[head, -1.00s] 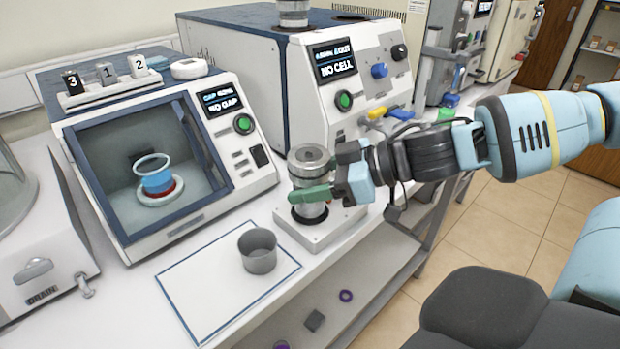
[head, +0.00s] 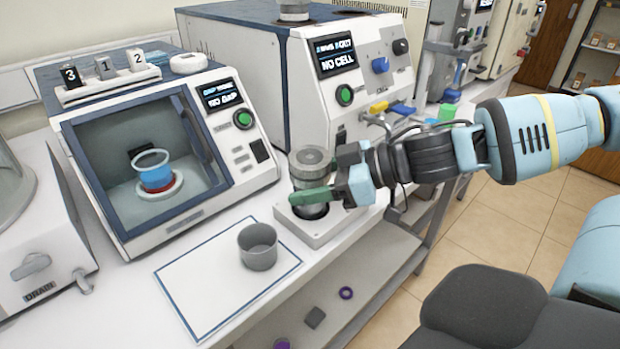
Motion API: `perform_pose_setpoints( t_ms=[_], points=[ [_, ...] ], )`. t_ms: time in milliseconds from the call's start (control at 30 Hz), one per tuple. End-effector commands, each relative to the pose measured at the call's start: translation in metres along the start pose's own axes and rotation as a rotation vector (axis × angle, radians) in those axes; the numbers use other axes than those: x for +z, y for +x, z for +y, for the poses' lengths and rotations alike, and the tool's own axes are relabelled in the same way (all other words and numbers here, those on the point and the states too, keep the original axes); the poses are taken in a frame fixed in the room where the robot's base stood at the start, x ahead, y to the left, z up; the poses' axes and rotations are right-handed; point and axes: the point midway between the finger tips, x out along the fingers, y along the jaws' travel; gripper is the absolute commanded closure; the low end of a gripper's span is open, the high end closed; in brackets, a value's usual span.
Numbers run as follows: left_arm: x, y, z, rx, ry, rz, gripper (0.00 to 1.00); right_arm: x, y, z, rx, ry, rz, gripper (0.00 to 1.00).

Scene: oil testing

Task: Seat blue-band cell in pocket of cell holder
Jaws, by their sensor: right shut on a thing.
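My right gripper (head: 325,195) is shut on a grey metal cylinder, the cell (head: 311,160), with green-tipped fingers around its body. The cell is upright, and its knurled cap shows above the fingers. No blue band can be made out on it; the fingers hide part of its side. Its lower end is at the dark round pocket of the white cell holder (head: 325,232), a flat block on the bench. How deep it sits in the pocket cannot be told. My left gripper is not in view.
A grey empty cup (head: 258,246) stands on a blue-edged white mat (head: 205,285) left of the holder. Behind is a machine with a screen reading "NO CELL" (head: 334,58). A cabinet (head: 135,235) at left holds a beaker of blue and red liquid (head: 153,170).

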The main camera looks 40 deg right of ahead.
Motion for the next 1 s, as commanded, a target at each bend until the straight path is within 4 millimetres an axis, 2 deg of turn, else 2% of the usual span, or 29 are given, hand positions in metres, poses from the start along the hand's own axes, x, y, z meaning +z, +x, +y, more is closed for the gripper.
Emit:
perform_pose_setpoints(
  t_ms=[433,867,900,1000],
  points=[
    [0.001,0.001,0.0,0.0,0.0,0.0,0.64,0.001,0.001,0.0,0.0,-0.002,0.003,0.75],
    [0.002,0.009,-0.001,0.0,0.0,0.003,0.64,0.015,0.007,0.0,0.0,-0.001,0.002,0.75],
    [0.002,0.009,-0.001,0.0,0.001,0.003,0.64,0.015,0.006,0.0,0.0,-0.002,0.002,0.42],
    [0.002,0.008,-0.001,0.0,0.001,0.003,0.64,0.014,0.006,0.0,0.0,-0.002,0.002,0.29]
  ],
)
